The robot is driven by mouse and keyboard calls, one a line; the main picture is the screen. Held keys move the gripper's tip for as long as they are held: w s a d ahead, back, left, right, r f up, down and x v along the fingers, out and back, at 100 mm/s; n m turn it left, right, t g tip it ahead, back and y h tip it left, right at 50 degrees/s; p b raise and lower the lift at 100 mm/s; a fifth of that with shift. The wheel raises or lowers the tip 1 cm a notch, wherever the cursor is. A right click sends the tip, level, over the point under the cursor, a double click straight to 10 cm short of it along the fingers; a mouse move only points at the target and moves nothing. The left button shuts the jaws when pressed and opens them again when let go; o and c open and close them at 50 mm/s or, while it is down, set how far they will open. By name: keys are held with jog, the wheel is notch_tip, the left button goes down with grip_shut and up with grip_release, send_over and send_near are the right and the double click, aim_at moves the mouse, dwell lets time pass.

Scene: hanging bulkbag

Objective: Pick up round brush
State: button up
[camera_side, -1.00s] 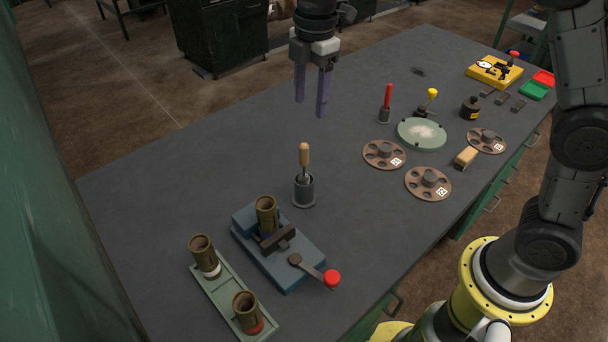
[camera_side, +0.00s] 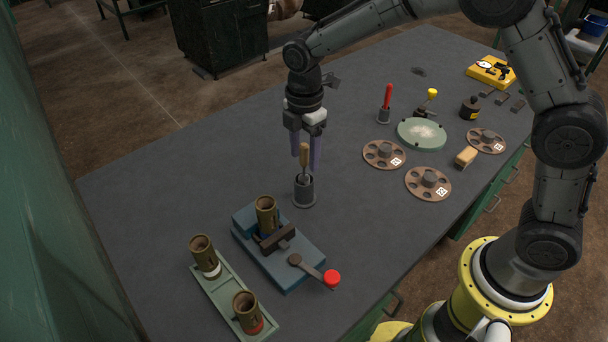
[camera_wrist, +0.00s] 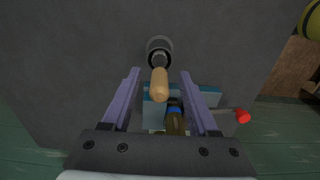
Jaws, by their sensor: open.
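The round brush (camera_side: 304,156) has a light wooden handle and stands upright in a small dark grey cup (camera_side: 304,191) on the table. Its lower end is hidden inside the cup. My gripper (camera_side: 307,165) is open, fingers pointing down, at the height of the handle. In the wrist view the handle (camera_wrist: 159,84) shows between and slightly beyond the two purple fingers (camera_wrist: 158,80), with space on both sides. I cannot tell from the side view whether the handle is in front of the fingers or between them.
A blue fixture (camera_side: 283,259) with a brass-coloured cylinder (camera_side: 266,215) and a red-knobbed lever (camera_side: 331,278) stands in front of the cup. A green tray (camera_side: 226,296) holds two more cylinders. Brown discs (camera_side: 384,154) lie to the right. The table left of the cup is clear.

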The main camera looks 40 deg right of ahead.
aim_at(304, 173)
jog(key=shift+f, duration=1.45)
jog(key=shift+c, duration=0.3)
grip_shut()
